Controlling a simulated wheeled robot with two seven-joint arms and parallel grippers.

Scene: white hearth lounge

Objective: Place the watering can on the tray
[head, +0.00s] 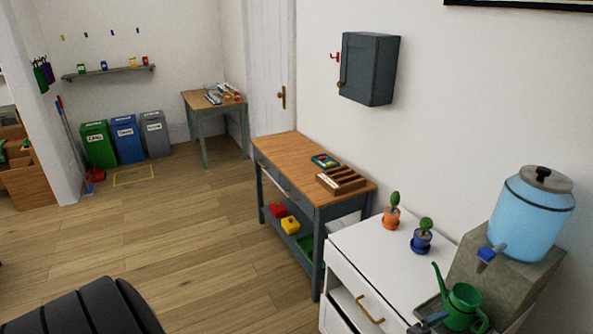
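The green watering can (464,306) stands upright at the lower right, below the spigot of the water dispenser, with its thin spout pointing up and left. A dark, flat tray-like surface (428,308) shows around its base, on the white cabinet. The can appears to stand on or just over this surface; the picture's bottom edge cuts off the contact. A small blue and grey item (434,318) lies beside the can, too cropped to identify. Neither of my grippers can be made out in the view.
A blue dispenser (533,217) on a stone-like block (510,282) stands close behind the can. Two potted plants, orange (391,219) and blue (421,243), stand on the white cabinet (372,246). A wooden-topped table (285,150) is left of it. Open floor (190,220) lies further left.

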